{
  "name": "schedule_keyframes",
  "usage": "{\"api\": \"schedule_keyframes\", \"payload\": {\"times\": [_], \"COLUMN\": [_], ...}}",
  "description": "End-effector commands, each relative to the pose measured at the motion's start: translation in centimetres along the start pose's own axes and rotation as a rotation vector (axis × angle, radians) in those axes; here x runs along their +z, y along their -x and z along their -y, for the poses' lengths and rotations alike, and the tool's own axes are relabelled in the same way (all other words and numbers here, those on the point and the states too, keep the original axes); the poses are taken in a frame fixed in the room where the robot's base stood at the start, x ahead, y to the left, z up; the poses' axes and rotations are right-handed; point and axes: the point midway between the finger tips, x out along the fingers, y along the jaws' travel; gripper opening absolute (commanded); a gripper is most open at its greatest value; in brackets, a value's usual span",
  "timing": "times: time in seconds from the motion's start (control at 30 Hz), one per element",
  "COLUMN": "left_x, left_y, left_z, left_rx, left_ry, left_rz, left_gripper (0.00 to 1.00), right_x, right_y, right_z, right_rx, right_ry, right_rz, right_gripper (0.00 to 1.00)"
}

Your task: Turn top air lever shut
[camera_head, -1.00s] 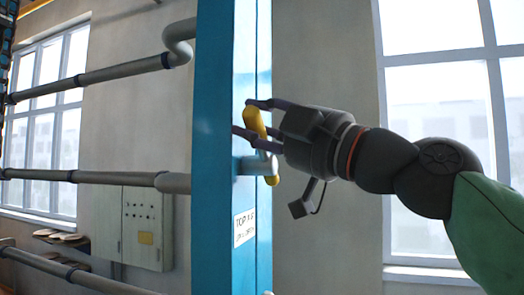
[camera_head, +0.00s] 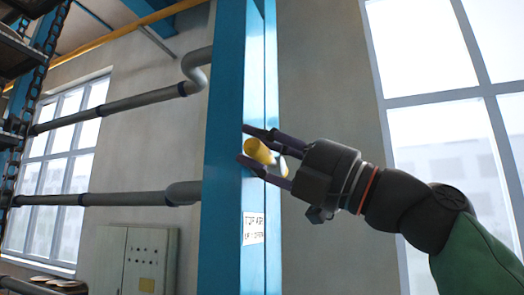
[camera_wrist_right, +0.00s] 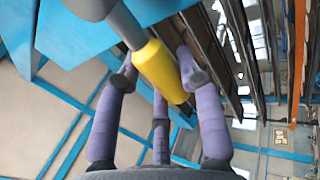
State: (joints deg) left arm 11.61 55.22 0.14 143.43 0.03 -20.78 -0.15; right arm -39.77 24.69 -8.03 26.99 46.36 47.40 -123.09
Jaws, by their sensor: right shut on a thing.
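The top air lever has a yellow handle (camera_head: 260,152) on the blue column (camera_head: 228,150). In the right wrist view the yellow handle (camera_wrist_right: 160,70) sits on a grey stem (camera_wrist_right: 125,24) and lies between my purple fingers. My right gripper (camera_head: 259,151) is shut on the handle, with one finger above it and one below. It also shows in the right wrist view (camera_wrist_right: 160,82). A white label (camera_head: 253,228) on the column sits below the lever; its print is hard to read. My left gripper is not in view.
Grey pipes (camera_head: 120,198) run along the wall left of the column. A grey cabinet (camera_head: 140,262) stands at the lower left. Windows (camera_head: 440,140) are at the right.

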Motion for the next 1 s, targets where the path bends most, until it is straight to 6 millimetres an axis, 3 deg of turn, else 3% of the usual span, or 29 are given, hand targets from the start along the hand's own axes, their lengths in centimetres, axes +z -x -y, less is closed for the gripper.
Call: {"api": "schedule_keyframes", "payload": {"times": [0.8,0.83,1.0], "left_x": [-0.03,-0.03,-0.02], "left_y": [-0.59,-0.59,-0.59], "left_z": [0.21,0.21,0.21], "left_rx": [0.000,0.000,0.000], "left_ry": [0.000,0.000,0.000], "left_rz": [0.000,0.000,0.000], "left_gripper": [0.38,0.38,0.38], "right_x": [0.12,0.12,0.13], "right_y": [0.09,0.09,0.12], "right_z": [0.97,0.97,0.90], "right_rx": [-0.009,-0.009,-0.007], "right_ry": [0.064,0.064,0.064], "right_rz": [-0.035,-0.035,-0.034], "right_gripper": [0.00,0.46,0.49]}}
